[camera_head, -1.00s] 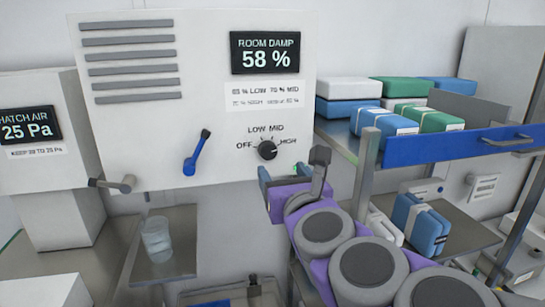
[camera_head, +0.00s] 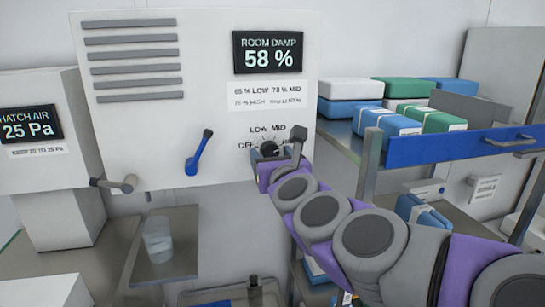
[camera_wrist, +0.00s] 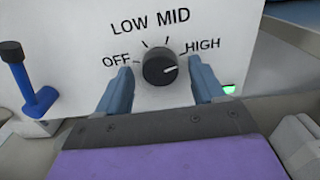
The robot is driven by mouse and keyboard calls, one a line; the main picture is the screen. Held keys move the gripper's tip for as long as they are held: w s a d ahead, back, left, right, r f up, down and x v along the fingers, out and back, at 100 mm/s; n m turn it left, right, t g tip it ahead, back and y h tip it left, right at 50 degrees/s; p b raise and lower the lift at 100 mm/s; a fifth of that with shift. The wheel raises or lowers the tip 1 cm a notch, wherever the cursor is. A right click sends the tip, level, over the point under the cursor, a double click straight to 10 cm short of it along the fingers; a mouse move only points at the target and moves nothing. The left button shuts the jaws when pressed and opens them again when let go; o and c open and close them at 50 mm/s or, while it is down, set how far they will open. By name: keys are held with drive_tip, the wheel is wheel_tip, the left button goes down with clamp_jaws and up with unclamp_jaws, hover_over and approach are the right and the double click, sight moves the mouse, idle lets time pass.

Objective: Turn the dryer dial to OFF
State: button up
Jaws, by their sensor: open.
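The dryer dial (camera_wrist: 160,67) is a round black knob on the white dryer panel, with OFF, LOW, MID and HIGH printed around it. In the wrist view its white pointer line points right, toward the HIGH side. My gripper (camera_wrist: 162,82) is open, with one blue-grey finger on each side of the dial. I cannot tell whether the fingers touch it. In the head view my gripper (camera_head: 275,153) is at the panel and partly hides the dial (camera_head: 269,149) and the HIGH label.
A blue-handled lever (camera_head: 198,152) sticks out left of the dial. The display (camera_head: 268,52) above reads ROOM DAMP 58 %. A shelf with a blue front rail (camera_head: 450,146) and wrapped packs stands close on the right. A clear jar (camera_head: 158,240) stands on a small shelf below.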

drive_tip(key=shift+c, duration=0.3)
drive_tip(key=c, duration=1)
